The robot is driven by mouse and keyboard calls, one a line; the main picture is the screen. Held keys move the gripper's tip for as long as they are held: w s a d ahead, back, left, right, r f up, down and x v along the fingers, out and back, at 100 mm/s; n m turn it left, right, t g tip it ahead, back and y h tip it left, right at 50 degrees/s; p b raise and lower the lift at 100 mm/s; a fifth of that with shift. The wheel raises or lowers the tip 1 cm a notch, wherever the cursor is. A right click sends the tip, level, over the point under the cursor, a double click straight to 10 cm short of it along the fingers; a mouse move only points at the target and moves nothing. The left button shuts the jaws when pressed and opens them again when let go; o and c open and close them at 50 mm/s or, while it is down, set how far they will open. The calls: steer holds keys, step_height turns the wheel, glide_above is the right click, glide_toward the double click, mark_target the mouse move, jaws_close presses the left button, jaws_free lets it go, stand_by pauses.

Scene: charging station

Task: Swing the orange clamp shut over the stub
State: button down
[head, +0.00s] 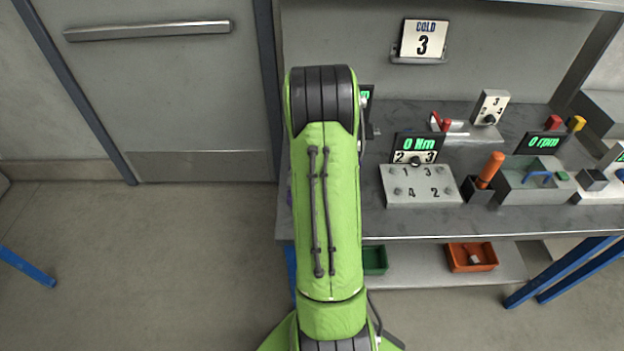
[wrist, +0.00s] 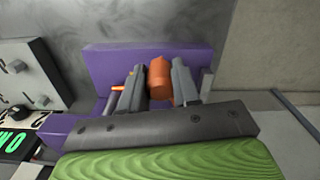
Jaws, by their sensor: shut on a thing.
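In the wrist view my gripper (wrist: 158,67) has its two grey fingers on either side of an upright orange piece (wrist: 160,82), which looks like the clamp's handle, and is shut on it. The orange piece stands in front of a purple block or fixture (wrist: 105,62). A smaller bit of orange (wrist: 117,88) shows left of the left finger. I cannot make out the stub or how far the clamp is swung; the fingers and gripper body cover that area. In the head view my green arm hides the clamp and gripper.
A grey workbench (head: 430,222) carries a numbered block (head: 420,190), a "0 Nm" display (head: 417,144), an orange-handled tool (head: 490,169) and a "0 rpm" display (head: 541,142). Green (head: 375,261) and orange-red (head: 471,257) bins sit on the lower shelf.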

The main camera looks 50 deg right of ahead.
stand_by(0.4)
steer(key=c, duration=0.8)
jaws_free()
step_height(320, 180, up, 16)
steer(key=p, duration=0.3)
steer(key=shift+f, duration=0.1)
